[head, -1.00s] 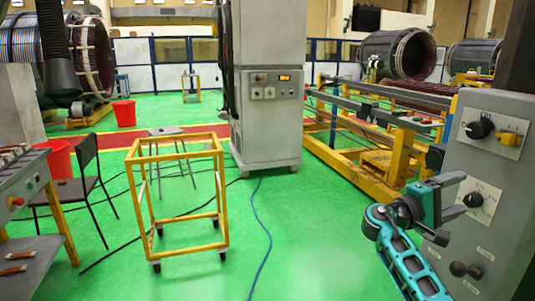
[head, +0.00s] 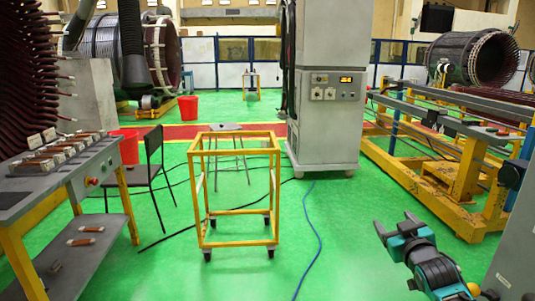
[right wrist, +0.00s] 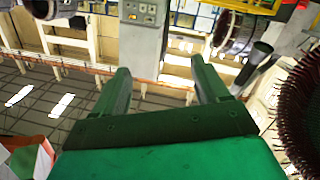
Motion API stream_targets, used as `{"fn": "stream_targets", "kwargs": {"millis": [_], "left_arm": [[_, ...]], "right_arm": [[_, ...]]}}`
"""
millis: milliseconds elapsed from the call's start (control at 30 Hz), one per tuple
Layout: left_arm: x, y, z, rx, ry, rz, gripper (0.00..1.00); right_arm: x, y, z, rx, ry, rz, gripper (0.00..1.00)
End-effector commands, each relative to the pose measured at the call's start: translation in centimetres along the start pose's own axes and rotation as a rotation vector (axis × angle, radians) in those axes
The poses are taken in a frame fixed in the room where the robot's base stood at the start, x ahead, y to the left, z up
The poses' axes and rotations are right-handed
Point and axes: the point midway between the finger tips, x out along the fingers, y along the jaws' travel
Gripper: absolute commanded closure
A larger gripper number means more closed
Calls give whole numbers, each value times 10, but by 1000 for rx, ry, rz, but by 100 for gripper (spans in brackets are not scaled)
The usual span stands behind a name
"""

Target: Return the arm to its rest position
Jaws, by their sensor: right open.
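My right gripper (head: 398,224) is at the lower right in the head view, at the end of my teal arm. Its two fingers are apart with nothing between them, and it points up and away over the green floor. In the right wrist view the two green fingers (right wrist: 160,88) also stand apart and empty. It is clear of the grey control cabinet (head: 512,240) at the right edge. My left gripper does not show in either view.
A yellow wheeled frame (head: 238,244) stands mid-floor, with a black chair (head: 152,170) behind its left side. A grey bench (head: 88,165) with parts is at left. A tall grey cabinet (head: 325,130) and yellow-railed machine (head: 440,165) stand farther back. A blue cable (head: 318,235) crosses open floor.

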Motion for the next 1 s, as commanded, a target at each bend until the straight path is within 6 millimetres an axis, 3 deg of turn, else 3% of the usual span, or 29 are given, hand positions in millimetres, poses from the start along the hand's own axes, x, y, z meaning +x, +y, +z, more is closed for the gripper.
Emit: {"fn": "stream_targets", "kwargs": {"millis": [33, 167, 267, 500, 600, 733, 867, 1000], "left_arm": [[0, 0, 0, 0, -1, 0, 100], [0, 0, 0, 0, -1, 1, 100], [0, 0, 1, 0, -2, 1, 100], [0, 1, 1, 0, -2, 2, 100], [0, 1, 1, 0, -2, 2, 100], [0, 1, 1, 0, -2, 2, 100], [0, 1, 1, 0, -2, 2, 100], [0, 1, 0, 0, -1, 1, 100]], "right_arm": [[-12, -16, 20, 4, -25, -24, 26], [-51, -58, 67, 21, -92, -89, 26], [-91, -92, 105, 45, -152, -143, 26], [-210, -162, 174, 125, -308, -257, 26], [-256, -180, 190, 159, -365, -288, 26], [-298, -194, 200, 193, -420, -312, 26], [-319, -200, 203, 211, -448, -322, 26], [-324, -201, 204, 215, -454, -324, 26]]}}
